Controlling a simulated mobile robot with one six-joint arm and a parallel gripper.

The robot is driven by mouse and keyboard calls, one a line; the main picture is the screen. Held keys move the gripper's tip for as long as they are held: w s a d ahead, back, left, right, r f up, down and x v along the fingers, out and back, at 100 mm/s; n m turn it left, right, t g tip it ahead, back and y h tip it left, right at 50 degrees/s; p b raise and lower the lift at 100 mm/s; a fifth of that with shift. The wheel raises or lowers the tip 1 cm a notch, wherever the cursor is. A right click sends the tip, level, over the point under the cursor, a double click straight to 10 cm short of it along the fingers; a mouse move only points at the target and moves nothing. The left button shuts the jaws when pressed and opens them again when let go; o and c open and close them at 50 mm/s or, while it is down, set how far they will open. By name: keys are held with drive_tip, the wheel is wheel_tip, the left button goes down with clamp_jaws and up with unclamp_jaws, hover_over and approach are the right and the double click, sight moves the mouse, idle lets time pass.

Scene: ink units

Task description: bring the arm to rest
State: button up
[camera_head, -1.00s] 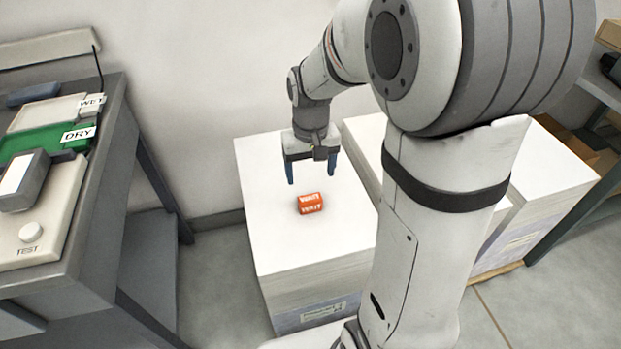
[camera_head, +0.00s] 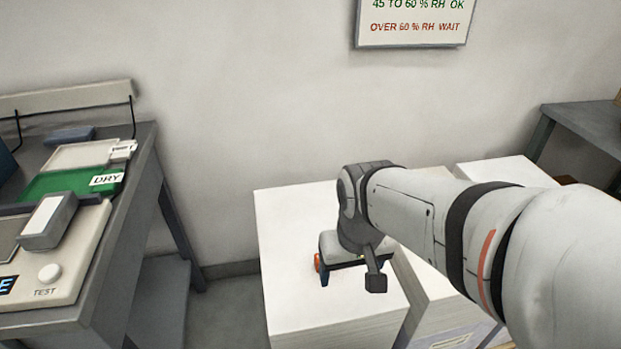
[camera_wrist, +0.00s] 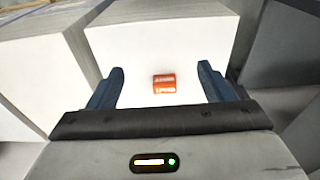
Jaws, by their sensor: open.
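My gripper (camera_wrist: 160,88) is open and empty in the wrist view, its two blue fingers spread wide. Beyond and between the fingers lies a small orange ink unit (camera_wrist: 164,83) with white lettering, on top of a white paper stack (camera_wrist: 190,35). The fingers do not touch the unit. In the head view my arm reaches in from the right. My gripper (camera_head: 338,275) is over the white stack (camera_head: 290,215), mostly hidden behind my wrist. Only a sliver of the orange unit (camera_head: 317,262) shows beside it.
A grey bench at left holds a green DRY tray (camera_head: 60,182), a pale tray (camera_head: 80,155) and a tester (camera_head: 75,245) with a TEST button. More white stacks (camera_head: 500,172) stand at right. A humidity sign (camera_head: 415,22) hangs on the back wall. A dark table (camera_head: 590,125) is far right.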

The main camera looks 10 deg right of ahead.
wheel_tip(320, 180, up, 22)
drive_tip(key=t+p, duration=0.1)
drive_tip(key=p, duration=1.8)
drive_tip(key=shift+d+f, duration=0.2)
